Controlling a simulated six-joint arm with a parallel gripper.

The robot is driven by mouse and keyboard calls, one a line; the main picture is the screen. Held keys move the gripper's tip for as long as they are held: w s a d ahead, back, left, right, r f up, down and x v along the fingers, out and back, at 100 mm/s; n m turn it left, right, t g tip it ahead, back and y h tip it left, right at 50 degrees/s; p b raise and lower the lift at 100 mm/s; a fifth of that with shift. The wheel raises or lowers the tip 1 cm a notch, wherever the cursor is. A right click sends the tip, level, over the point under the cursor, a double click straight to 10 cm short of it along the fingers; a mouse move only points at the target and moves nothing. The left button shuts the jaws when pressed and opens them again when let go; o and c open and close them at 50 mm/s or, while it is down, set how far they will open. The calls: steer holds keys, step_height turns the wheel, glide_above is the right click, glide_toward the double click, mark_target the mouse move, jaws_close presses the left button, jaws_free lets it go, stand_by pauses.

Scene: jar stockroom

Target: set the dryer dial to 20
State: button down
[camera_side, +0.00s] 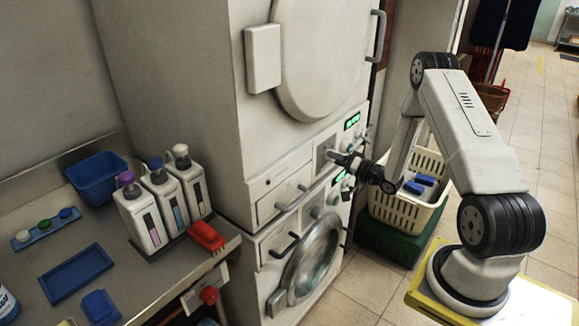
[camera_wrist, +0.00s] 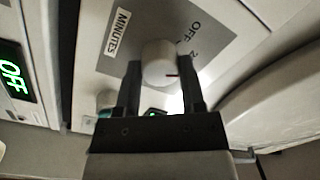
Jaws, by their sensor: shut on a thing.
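The dryer dial (camera_wrist: 159,62) is a pale round knob on a grey plate, seen up close in the wrist view. A short red mark on it points to the right. The plate reads "MINUTES" (camera_wrist: 117,32) and "OFF" (camera_wrist: 187,31), with a "2" partly covered by the right finger. My gripper (camera_wrist: 160,76) is shut on the dial, one finger on each side. In the side view my gripper (camera_side: 337,157) reaches the dryer's front panel, and the dial is mostly hidden there. A green display (camera_wrist: 14,80) at left in the wrist view reads "OFF".
The stacked dryer (camera_side: 330,130) has a round door above and another below, with protruding handles (camera_side: 294,201). A cream laundry basket (camera_side: 400,213) with blue items stands under my arm. Bottles (camera_side: 150,215), blue trays and a red item (camera_side: 206,236) sit on the left counter.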

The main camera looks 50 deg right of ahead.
stand_by(0.5)
steer(key=shift+c, duration=1)
jaws_free()
steer(key=s, duration=0.8)
steer(key=shift+w+d+f, duration=0.1)
steer(key=shift+w, duration=0.05)
